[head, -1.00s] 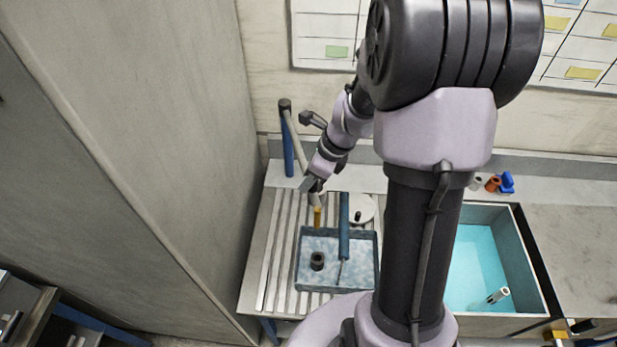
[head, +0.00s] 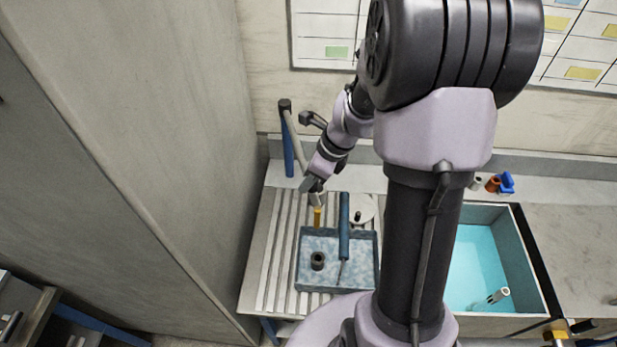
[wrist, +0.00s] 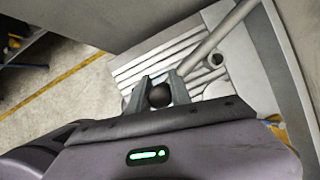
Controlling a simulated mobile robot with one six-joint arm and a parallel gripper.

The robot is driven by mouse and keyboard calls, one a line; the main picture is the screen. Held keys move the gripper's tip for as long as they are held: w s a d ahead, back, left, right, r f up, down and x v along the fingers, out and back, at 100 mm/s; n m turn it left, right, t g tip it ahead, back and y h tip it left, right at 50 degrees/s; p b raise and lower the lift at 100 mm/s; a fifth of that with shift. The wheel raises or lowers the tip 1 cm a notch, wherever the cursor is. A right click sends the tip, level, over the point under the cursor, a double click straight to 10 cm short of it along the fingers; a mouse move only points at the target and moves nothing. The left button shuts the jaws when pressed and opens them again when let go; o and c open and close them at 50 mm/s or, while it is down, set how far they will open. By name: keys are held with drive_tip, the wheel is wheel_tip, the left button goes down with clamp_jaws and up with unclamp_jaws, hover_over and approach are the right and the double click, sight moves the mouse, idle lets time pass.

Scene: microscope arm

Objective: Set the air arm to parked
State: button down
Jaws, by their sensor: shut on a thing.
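The air arm has a blue upright post (head: 288,150) with a dark cap, standing behind the ribbed drainboard at the left. A pale grey tube (head: 297,148) slopes down from the cap towards my gripper (head: 313,186). The tube also shows in the wrist view (wrist: 215,38), running to the upper right. In the wrist view my gripper (wrist: 160,90) has its fingers around a dark round knob (wrist: 159,96). Its join to the tube is hidden. A yellow piece (head: 318,216) hangs or stands just below my gripper in the head view; I cannot tell what it belongs to.
A blue-grey tray (head: 302,275) holds a dark ring-shaped piece and a blue-handled tool on the ribbed drainboard (head: 262,260). A round pale lid (head: 366,208) lies behind it. The sink (head: 530,255) is at the right. A tall grey panel (head: 150,150) bounds the left side.

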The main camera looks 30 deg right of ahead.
idle(0.4)
drive_tip(key=w+a+m+p, duration=0.2)
drive_tip(key=w+a, duration=0.3)
drive_tip(key=a, duration=0.5)
drive_tip(key=shift+w+a+r+m+t+h+p, duration=0.15)
drive_tip(key=shift+a+m+t+h+p, duration=0.1)
drive_tip(key=shift+m+t+h+p, duration=0.15)
drive_tip(key=c, duration=1.5)
unclamp_jaws()
drive_tip(key=o, duration=0.3)
drive_tip(key=shift+w+a, duration=0.15)
drive_tip(key=shift+a, duration=0.1)
drive_tip(key=shift+o, duration=0.2)
